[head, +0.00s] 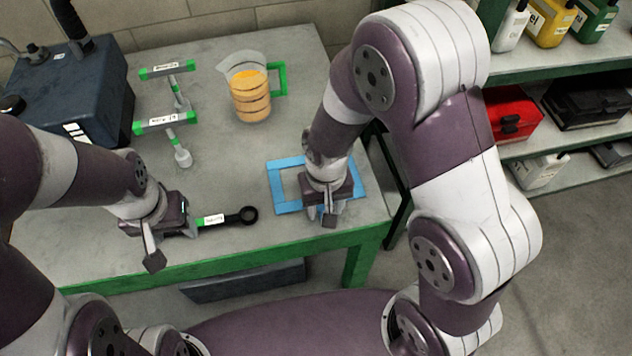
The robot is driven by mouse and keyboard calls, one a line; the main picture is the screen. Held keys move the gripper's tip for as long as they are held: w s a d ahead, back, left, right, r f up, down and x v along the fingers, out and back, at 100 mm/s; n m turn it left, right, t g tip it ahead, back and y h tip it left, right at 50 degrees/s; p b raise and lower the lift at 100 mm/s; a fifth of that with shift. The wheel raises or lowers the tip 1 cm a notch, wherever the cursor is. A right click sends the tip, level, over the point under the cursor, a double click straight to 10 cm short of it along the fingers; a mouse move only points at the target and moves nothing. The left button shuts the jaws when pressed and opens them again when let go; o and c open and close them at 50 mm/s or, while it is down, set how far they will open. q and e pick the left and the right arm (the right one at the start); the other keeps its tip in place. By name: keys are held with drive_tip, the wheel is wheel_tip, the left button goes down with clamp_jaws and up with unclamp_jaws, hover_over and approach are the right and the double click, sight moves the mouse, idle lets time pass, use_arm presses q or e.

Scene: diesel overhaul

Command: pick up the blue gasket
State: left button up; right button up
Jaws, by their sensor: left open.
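The blue gasket (288,207) is a flat rectangular frame lying on the grey workbench near its front right edge. My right gripper (328,214) points down over the gasket's right part and hides some of it. I cannot tell whether its fingers touch the gasket or whether they are open or shut. My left gripper (172,240) is open, low over the bench's front edge, left of the gasket. It is beside the left end of a dark tool with a ring end (243,216) and a green and white label.
A jug with orange contents (250,95) stands behind the gasket. Two green-labelled tools (165,122) lie left of it. A dark blue box (75,90) is at the back left. Shelves (560,65) with bottles and a red case (512,113) stand at the right.

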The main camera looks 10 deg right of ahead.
drive_tip(key=shift+f, duration=0.15)
clamp_jaws()
